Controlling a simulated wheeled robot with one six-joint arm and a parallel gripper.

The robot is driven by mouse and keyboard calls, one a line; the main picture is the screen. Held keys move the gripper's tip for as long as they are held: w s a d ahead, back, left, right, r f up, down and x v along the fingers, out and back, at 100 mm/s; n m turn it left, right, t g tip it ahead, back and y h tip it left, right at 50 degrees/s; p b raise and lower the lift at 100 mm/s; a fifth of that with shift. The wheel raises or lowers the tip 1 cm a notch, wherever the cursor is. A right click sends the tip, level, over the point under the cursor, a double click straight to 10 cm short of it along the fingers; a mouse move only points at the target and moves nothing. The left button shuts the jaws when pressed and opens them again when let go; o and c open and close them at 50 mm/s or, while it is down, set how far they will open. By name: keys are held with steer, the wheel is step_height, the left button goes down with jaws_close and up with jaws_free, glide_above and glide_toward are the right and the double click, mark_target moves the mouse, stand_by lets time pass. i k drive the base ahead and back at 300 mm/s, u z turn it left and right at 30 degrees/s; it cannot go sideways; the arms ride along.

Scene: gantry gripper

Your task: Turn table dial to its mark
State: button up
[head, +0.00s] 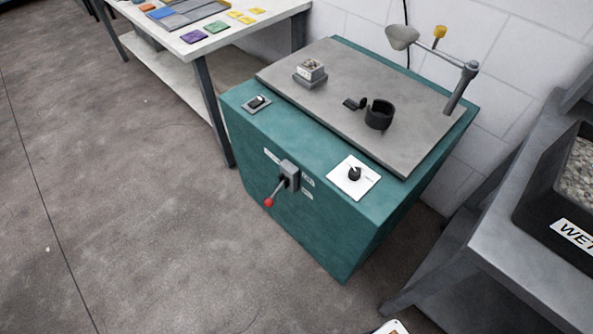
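The dial (354,174) is a small black knob on a white square plate (342,186). It sits on the front right of the teal cabinet's top (391,197). Small marks show on the plate near the knob, but they are too small to read, and I cannot tell whether the knob's pointer lines up with one. My gripper is not in view. Nothing touches the dial.
A grey plate (300,105) on the cabinet bears a black ring holder (379,115), a small box (310,70) and a lamp (403,37). A rocker switch (257,102) and red-tipped lever (269,202) are on the cabinet. A grey bench (490,230) stands right. Floor at left is clear.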

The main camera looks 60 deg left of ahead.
mark_target(355, 172)
steer(key=u, duration=1.6)
